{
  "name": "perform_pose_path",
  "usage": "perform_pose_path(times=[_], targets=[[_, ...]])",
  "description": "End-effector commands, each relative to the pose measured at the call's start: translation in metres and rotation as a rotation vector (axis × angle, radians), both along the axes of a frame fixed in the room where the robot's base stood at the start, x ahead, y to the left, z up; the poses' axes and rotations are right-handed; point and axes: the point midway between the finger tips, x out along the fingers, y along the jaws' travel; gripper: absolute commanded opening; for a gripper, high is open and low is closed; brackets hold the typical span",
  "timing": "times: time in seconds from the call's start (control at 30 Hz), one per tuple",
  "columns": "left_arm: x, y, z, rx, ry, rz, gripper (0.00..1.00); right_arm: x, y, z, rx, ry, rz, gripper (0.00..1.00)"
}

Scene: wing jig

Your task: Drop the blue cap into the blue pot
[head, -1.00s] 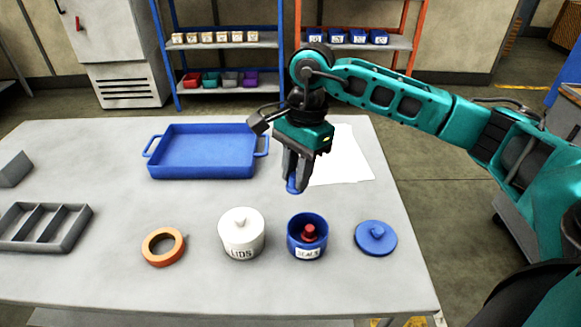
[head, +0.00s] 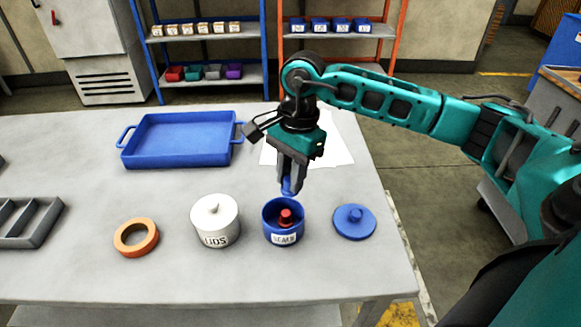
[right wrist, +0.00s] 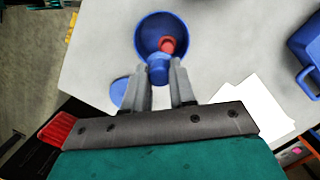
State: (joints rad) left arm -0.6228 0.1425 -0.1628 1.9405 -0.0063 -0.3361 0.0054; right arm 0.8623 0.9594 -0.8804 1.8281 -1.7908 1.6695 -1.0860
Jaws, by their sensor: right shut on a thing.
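The blue pot (head: 283,238) stands open on the table with a label on its front and a red knobbed piece (head: 286,217) inside. It also shows in the right wrist view (right wrist: 143,35). My right gripper (head: 290,186) is shut on the small blue cap (head: 287,187), just above and behind the pot's far rim. In the right wrist view the cap (right wrist: 158,72) sits between the fingertips and overlaps the pot's rim. The pot's blue lid (head: 354,223) lies on the table to its right. My left gripper is not in view.
A blue tray (head: 180,142) is behind, white paper (head: 332,145) behind the gripper. A grey divided box (head: 40,230) is at the left edge.

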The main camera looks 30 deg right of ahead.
Motion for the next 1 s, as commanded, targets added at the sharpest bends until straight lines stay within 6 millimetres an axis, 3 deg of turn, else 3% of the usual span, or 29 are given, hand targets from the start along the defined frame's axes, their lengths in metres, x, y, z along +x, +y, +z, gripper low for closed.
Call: perform_pose_path(times=[0.1, 0.37, 0.4, 0.6, 0.7, 1.0], targets=[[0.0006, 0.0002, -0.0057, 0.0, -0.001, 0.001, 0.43, 0.0001, 0.0003, -0.0095, 0.001, -0.001, 0.0, 0.0], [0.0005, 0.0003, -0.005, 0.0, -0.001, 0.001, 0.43, 0.0001, 0.0003, -0.0097, 0.0, -0.001, 0.0, 0.0], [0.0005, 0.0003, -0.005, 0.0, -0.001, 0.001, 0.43, 0.0001, 0.0003, -0.0097, 0.0, -0.001, 0.001, 0.28], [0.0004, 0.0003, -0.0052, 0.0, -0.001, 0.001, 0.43, 0.0, 0.0002, -0.0096, 0.0, -0.001, 0.001, 0.47], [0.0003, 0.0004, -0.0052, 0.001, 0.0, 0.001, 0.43, 0.0, 0.0002, -0.0096, 0.0, -0.001, 0.001, 0.55], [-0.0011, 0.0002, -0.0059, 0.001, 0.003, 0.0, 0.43, 0.0005, -0.0006, -0.0053, -0.001, -0.002, 0.0, 0.55]])
